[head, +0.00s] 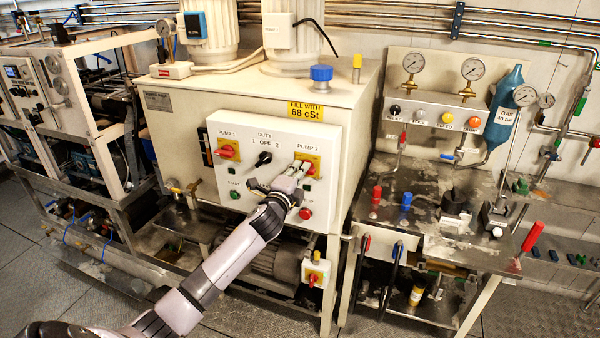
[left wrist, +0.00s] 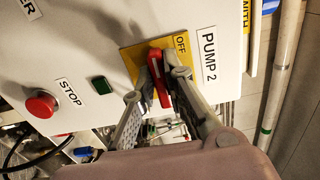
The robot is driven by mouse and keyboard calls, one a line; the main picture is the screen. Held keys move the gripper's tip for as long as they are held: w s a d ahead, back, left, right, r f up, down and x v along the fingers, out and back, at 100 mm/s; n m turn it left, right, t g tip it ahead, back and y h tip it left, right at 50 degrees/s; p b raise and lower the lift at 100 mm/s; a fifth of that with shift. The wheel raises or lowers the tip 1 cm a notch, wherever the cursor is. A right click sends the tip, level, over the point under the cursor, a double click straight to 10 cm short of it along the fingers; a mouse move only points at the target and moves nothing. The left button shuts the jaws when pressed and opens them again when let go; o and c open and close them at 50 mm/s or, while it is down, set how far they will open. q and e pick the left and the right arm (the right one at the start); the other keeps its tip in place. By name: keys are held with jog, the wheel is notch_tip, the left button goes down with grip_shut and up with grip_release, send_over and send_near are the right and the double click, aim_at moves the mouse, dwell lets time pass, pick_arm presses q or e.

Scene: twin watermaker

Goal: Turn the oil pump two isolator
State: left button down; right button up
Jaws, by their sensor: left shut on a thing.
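The pump 2 isolator is a red handle (left wrist: 160,80) on a yellow plate (left wrist: 131,60) marked OFF, beside the PUMP 2 label (left wrist: 209,53). In the left wrist view the handle lies roughly parallel to the label's line of text. In the head view its yellow plate (head: 314,160) is at the upper right of the white panel (head: 270,190). The handle there is mostly hidden by my left gripper (head: 296,170). That gripper, also in the left wrist view (left wrist: 162,74), is shut on the red handle, one finger on each side. My right gripper is not in view.
The pump 1 isolator (head: 228,151) and black duty selector (head: 264,159) sit left of my gripper. A red stop button (head: 305,214) is just below it. A metal bench (head: 400,215) with valves and gauges stands right of the cabinet.

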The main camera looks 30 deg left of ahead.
pick_arm(q)
jog(key=shift+n, duration=0.4)
jog(key=c, duration=1.6)
grip_release()
jog(key=shift+c, duration=0.2)
jog(key=v, duration=1.2)
jog(key=shift+f, duration=0.1)
